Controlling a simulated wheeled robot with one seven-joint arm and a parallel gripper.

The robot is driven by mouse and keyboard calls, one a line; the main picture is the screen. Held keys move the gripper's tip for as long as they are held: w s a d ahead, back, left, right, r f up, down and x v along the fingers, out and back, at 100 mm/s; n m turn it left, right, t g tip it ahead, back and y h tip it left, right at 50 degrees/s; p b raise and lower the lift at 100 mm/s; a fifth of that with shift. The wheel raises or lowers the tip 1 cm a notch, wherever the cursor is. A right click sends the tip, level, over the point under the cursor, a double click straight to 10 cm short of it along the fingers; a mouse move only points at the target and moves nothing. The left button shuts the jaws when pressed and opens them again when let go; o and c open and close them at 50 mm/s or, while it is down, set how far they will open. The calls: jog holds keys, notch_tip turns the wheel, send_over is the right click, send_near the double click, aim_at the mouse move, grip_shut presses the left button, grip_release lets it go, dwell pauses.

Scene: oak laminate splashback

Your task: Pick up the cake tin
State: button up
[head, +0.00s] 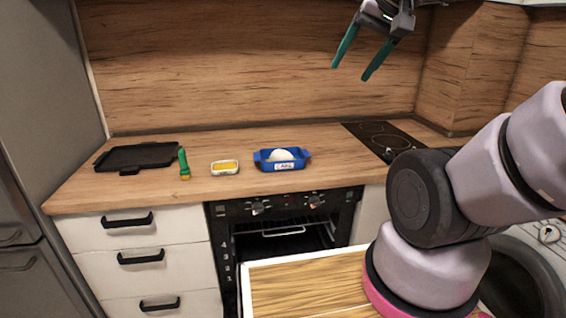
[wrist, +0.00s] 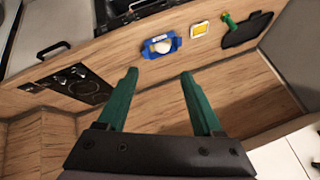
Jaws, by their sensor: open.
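The cake tin (head: 262,161) is a blue tin with side handles, a white label on its front and a pale rounded mass inside. It sits upright on the wooden counter, above the oven. It also shows in the wrist view (wrist: 149,50), beyond the fingertips. My gripper (head: 349,73) is high above the counter, up and to the right of the tin in the head view. In the wrist view its green fingers (wrist: 158,73) are spread apart with nothing between them. The gripper is clear of the tin.
A small white dish with yellow contents (head: 225,168), a green-handled tool (head: 184,164) and a black tray (head: 135,157) lie left of the tin. A black cooktop (head: 384,140) is to its right. The wooden splashback (head: 250,70) stands behind. A white-edged wooden surface (head: 290,287) is in front.

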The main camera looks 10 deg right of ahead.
jog(key=w+d+f+t+h, duration=0.1)
jog(key=w+f, duration=0.3)
jog(key=w, duration=0.4)
jog(key=w+d+f+n+t, duration=0.1)
jog(key=w+f, duration=0.4)
jog(key=w, duration=0.3)
jog(key=w+d+f+t+h, duration=0.1)
jog(key=w+f, duration=0.3)
jog(key=w, duration=0.4)
jog(key=w+f+n+t, duration=0.1)
jog(key=w+f, duration=0.2)
jog(key=f, duration=0.3)
jog(key=w+f+t, duration=0.1)
jog(key=w+f, duration=0.2)
jog(key=f, duration=0.2)
jog(key=n+t, duration=0.1)
jog(key=n, duration=0.1)
send_near(306, 153)
jog(key=shift+s+a+r, duration=0.15)
jog(key=shift+a+r, duration=0.1)
jog(key=shift+f, duration=0.25)
jog(key=x, duration=0.5)
jog(key=shift+w, duration=0.3)
jog(key=shift+d+x, duration=0.15)
jog(key=shift+x, duration=1.15)
jog(key=shift+d+x, duration=0.1)
jog(key=shift+x, duration=1.2)
grip_shut()
